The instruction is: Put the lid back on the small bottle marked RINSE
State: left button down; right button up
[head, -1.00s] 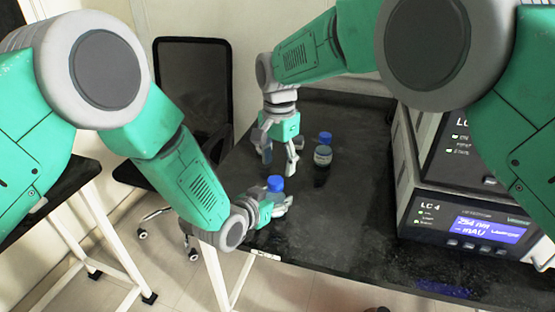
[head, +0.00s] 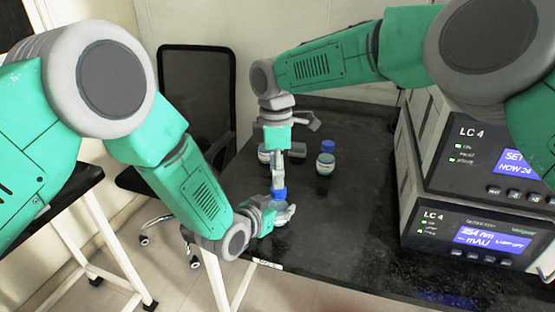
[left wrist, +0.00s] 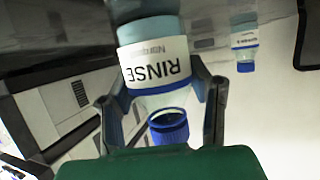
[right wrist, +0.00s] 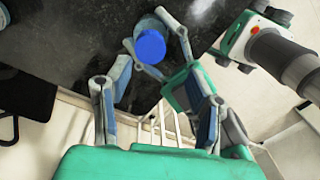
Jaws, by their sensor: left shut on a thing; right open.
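My left gripper (head: 284,214) is shut around the body of the small clear bottle marked RINSE (left wrist: 157,68), near the table's front left edge. The label reads upside down in the left wrist view. A blue lid (head: 279,193) is at the bottle's mouth; it also shows in the left wrist view (left wrist: 170,130) and from above in the right wrist view (right wrist: 150,46). I cannot tell how firmly it is seated. My right gripper (head: 278,178) points down just above the lid. It is open, with its fingers (right wrist: 160,100) spread and nothing between them.
Another blue-lidded bottle (head: 325,163) stands further back on the black table (head: 350,210). LC 4 instruments (head: 465,240) stand at the right. The table's middle is clear. A chair (head: 195,90) is beyond the left edge.

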aim_at(278, 206)
jog(key=n, duration=0.2)
jog(key=r+n, duration=0.1)
jog(key=n, duration=0.4)
jog(key=shift+w+r+n, duration=0.15)
jog(key=shift+w+n, duration=0.1)
jog(key=shift+n, duration=0.05)
jog(key=n, duration=0.4)
jog(key=r+n, duration=0.1)
jog(key=shift+w+d+r+n+t, duration=0.1)
jog(key=shift+w+n+t, duration=0.2)
jog(key=shift+n, duration=0.1)
jog(key=shift+f, duration=4)
